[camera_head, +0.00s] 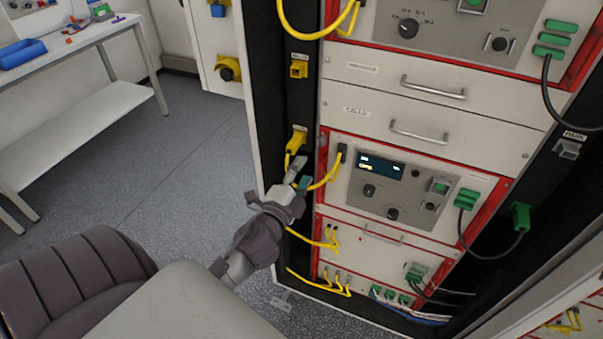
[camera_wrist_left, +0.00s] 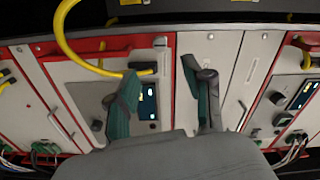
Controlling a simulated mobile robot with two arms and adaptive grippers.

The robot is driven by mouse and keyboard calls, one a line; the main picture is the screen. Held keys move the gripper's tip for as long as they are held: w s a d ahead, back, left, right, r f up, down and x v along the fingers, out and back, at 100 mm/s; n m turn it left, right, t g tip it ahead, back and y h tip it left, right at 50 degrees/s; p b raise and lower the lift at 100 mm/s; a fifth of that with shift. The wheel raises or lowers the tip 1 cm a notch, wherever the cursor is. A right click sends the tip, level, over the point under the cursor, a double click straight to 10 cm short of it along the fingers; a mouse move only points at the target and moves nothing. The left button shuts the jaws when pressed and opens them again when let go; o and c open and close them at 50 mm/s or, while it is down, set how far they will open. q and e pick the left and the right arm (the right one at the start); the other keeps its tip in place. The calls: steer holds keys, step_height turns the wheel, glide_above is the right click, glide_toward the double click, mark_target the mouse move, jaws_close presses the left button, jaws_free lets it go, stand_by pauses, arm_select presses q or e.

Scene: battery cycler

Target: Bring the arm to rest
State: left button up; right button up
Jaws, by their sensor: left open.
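My left gripper (camera_head: 300,178) is in front of the left edge of the rack, close to the yellow plugs and cables. In the left wrist view its two fingers (camera_wrist_left: 167,100) are spread apart with nothing between them. Behind them is the cycler panel with a lit display (camera_head: 380,166). A yellow plug (camera_head: 297,141) sits in the black side strip just above the gripper, with its cable hanging down. I cannot tell whether the gripper touches the cable. My right gripper is not in view.
An empty yellow socket (camera_head: 298,69) is higher on the strip. Yellow cables (camera_head: 325,184) loop near the gripper. Green plugs (camera_head: 466,199) with black cables are at the right. A workbench (camera_head: 75,45) stands at the far left. The grey floor (camera_head: 190,150) between is clear.

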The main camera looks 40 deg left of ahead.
arm_select(q)
steer(key=s+d+f+n+g+h, duration=0.15)
steer(key=s+f+g, duration=0.3)
steer(key=f, duration=1.25)
steer(key=s+d+f+n+g+h, duration=0.1)
steer(key=s+d+f+n+g, duration=0.25)
steer(key=f, duration=1.35)
steer(key=s+d+f+n+g, duration=0.1)
steer(key=s+d+f+g, duration=0.1)
steer(key=s+f, duration=0.5)
steer(key=s+d+f+n+g+h, duration=0.1)
steer(key=s+f, duration=0.6)
steer(key=s, duration=0.8)
steer(key=s+d+f+n+g+h, duration=0.1)
steer(key=s+d+f+n+g, duration=0.2)
steer(key=s, duration=0.8)
step_height(320, 180, down, 4)
steer(key=shift+r+g, duration=0.1)
steer(key=shift+g, duration=1.1)
steer(key=shift+d, duration=0.1)
